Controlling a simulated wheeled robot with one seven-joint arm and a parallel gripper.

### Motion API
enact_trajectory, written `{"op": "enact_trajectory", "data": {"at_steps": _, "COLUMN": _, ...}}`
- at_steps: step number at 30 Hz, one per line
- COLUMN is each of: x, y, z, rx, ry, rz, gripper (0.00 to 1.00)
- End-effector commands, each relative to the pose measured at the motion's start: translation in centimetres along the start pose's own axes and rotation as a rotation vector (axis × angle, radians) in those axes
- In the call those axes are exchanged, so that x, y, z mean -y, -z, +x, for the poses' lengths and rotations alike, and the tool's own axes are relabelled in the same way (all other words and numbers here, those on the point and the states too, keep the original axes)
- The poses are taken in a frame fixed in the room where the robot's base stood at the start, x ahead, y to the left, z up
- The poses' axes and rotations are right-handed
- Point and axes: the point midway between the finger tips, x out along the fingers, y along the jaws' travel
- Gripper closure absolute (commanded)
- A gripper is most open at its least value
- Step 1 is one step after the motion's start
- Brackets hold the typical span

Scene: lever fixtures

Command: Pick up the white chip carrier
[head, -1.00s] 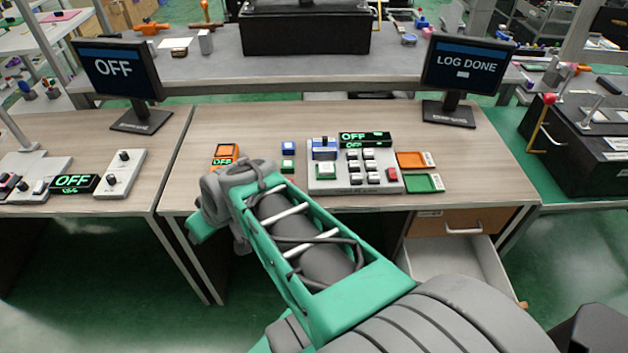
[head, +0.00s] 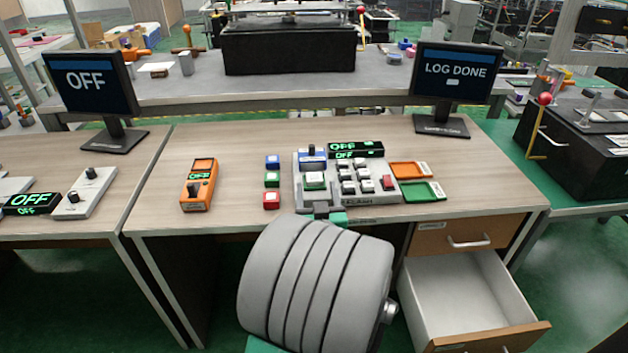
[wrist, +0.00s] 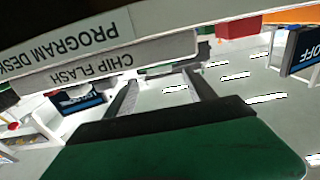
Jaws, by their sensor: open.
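I cannot single out a separate white chip carrier. Small blue (head: 272,162), green (head: 272,180) and red (head: 271,200) blocks with white tops stand in a column left of the grey programming board (head: 375,198). A green-edged, white-topped piece (head: 315,180) sits on the board's left part, and several white-topped pieces (head: 347,173) sit in its middle. My gripper (wrist: 160,77) is open and empty in the wrist view, its dark fingers spread apart, close to the desk's label strips. In the head view my arm hides it, apart from green and grey parts at the board's front edge.
An orange handheld meter (head: 198,184) lies left of the blocks. Orange (head: 408,170) and green (head: 422,192) trays lie right of the board. An open drawer (head: 470,290) juts out below right. The desk's left front is clear.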

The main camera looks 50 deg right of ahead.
Motion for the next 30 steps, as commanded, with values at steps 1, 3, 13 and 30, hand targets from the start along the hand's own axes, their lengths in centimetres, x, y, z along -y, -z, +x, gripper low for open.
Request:
{"op": "enact_trajectory", "data": {"at_steps": 1, "x": 0.1, "y": 0.1, "z": 0.8, "rx": 0.003, "ry": 0.003, "rz": 0.002, "gripper": 0.36}}
{"op": "enact_trajectory", "data": {"at_steps": 3, "x": 0.2, "y": -0.1, "z": 1.9, "rx": 0.003, "ry": 0.004, "rz": 0.002, "gripper": 0.36}}
{"op": "enact_trajectory", "data": {"at_steps": 13, "x": 0.1, "y": -0.2, "z": 3.8, "rx": 0.0, "ry": 0.001, "rz": 0.0, "gripper": 0.36}}
{"op": "enact_trajectory", "data": {"at_steps": 30, "x": 0.1, "y": -0.2, "z": 3.8, "rx": 0.001, "ry": 0.001, "rz": 0.0, "gripper": 0.77}}
